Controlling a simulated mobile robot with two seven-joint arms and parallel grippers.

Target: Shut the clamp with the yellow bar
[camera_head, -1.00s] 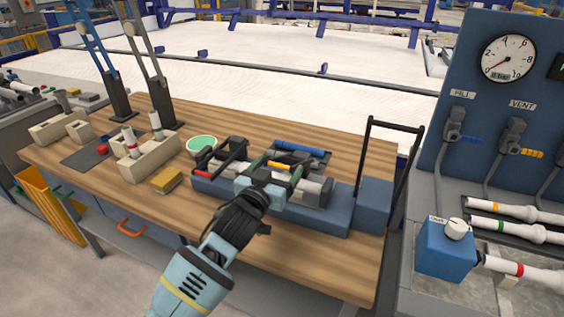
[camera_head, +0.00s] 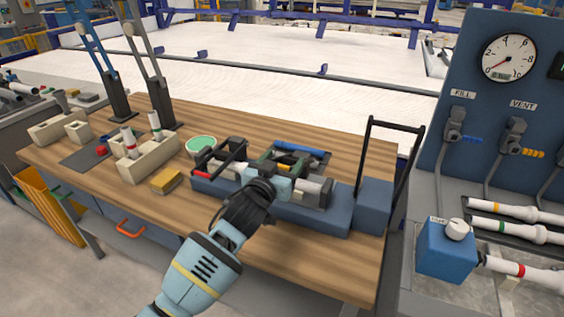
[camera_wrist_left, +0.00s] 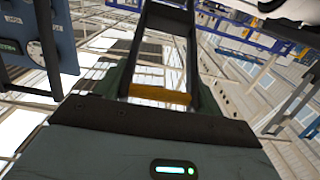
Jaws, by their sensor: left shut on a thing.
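A blue clamp fixture (camera_head: 325,217) lies along the table's front right part, with a grey and white pipe (camera_head: 310,190) in it. The clamp with the yellow bar (camera_wrist_left: 158,95) has green side arms; its bar lies between the gripper's fingers in the left wrist view. How far the clamp's frame is tilted cannot be told. My right gripper is not in view.
Beside it are a clamp with a red-ended bar (camera_head: 201,174) on the left and one with a blue bar (camera_head: 299,148) behind. A black hoop handle (camera_head: 395,128) rises at the right. A yellow sponge-like block (camera_head: 166,181), a green-topped round dish (camera_head: 201,144) and a beige pipe holder (camera_head: 148,160) stand left.

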